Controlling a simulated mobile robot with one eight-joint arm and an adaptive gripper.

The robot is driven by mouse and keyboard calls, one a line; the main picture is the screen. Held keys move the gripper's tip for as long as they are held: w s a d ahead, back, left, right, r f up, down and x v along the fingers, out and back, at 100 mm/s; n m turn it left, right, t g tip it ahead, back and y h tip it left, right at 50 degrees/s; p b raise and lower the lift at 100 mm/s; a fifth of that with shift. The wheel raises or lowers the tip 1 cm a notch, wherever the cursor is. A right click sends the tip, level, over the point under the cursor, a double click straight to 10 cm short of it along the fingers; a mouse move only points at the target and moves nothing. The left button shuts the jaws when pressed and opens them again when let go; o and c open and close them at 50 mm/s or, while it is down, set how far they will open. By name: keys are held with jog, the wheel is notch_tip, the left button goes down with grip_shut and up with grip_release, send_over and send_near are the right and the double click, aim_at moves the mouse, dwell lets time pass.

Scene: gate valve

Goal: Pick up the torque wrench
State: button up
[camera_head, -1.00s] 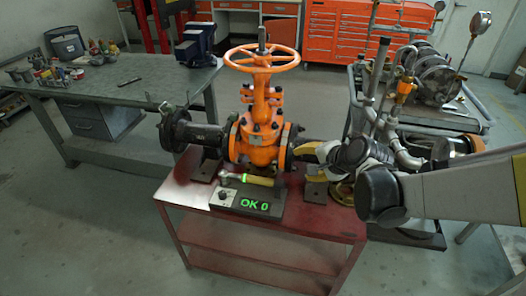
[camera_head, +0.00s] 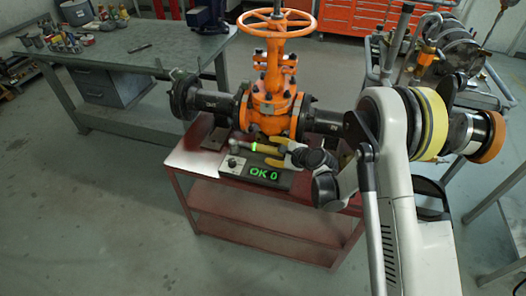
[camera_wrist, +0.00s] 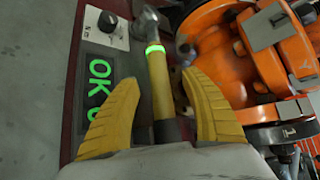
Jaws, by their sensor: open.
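The torque wrench (camera_wrist: 159,85) has a yellow handle, a glowing green ring and a metal head. It lies on the dark display box, which reads "OK 0" (camera_head: 264,174), on the red table. In the wrist view the handle runs between the two yellow fingers of my gripper (camera_wrist: 165,95), which are open on either side of it. A gap shows between each finger and the handle. In the head view my gripper (camera_head: 279,153) is at the wrench's right end, and the wrench's head (camera_head: 236,148) points left. The handle's far end is hidden by my gripper.
The orange gate valve (camera_head: 270,100) with its handwheel stands right behind the wrench, close to my gripper. A knob (camera_wrist: 108,22) sits on the display box. A grey workbench (camera_head: 150,65) is at left, and a cart with gauges and fittings (camera_head: 440,60) at right.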

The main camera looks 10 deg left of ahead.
aim_at(266, 149)
jog(key=b+x, duration=0.1)
jog(key=x, duration=0.1)
jog(key=b+x, duration=0.1)
jog(key=x, duration=0.2)
jog(key=shift+s+a+f+b, duration=0.15)
jog(key=shift+s+a+b, duration=0.1)
jog(key=shift+b, duration=0.15)
jog(key=shift+w+a, duration=0.15)
jog(key=shift+w, duration=0.05)
grip_shut()
